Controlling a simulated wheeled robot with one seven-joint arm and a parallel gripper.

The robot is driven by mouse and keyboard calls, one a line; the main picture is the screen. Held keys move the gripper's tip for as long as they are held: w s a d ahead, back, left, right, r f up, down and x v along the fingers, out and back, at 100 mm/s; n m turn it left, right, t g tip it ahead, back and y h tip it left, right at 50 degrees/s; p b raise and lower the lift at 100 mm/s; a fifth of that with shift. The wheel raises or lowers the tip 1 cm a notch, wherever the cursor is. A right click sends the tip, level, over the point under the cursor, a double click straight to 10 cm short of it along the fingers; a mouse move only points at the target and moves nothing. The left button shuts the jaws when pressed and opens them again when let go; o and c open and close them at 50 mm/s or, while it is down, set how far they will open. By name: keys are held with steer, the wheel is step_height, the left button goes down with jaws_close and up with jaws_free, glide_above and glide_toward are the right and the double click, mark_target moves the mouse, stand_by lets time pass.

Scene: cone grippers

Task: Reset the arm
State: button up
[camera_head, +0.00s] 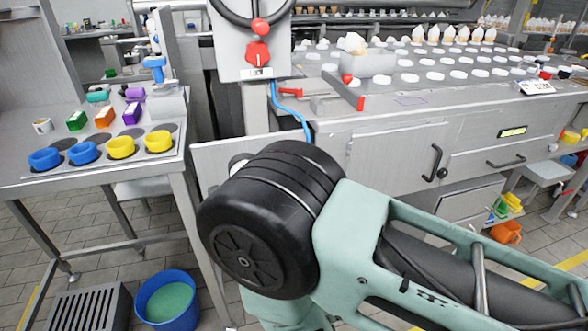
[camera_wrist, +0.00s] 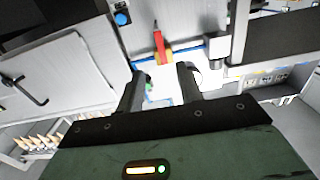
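My arm fills the lower middle and right of the head view, with a large black joint and pale green links. My gripper does not show in the head view. In the wrist view, my gripper (camera_wrist: 162,76) has its two dark fingers spread apart with nothing between them, so it is open and empty. Beyond the fingertips, apart from them, are a white surface and a red and yellow part (camera_wrist: 159,45).
A metal table (camera_head: 180,169) at left holds blue and yellow rings (camera_head: 121,147) and coloured boxes (camera_head: 104,116). A blue bucket (camera_head: 168,300) stands on the floor. A long steel machine (camera_head: 395,155) with cones runs behind my arm.

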steer(key=shift+w, duration=0.1)
step_height(320, 180, up, 9)
steer(key=s+a+g, duration=0.2)
steer(key=g, duration=0.9)
steer(key=s+d+r+n+g+h, duration=0.25)
steer(key=s+d+r, duration=0.25)
steer(key=s+d, duration=0.25)
steer(key=s+d+r+n+g+h, duration=0.2)
steer(key=s+d+r+g, duration=0.2)
steer(key=s+d+r, duration=0.3)
step_height(320, 180, up, 11)
steer(key=w+d+p, duration=0.1)
steer(key=p, duration=1.1)
steer(key=shift+d+p, duration=0.15)
steer(key=shift+p, duration=0.2)
steer(key=shift+w+r, duration=0.1)
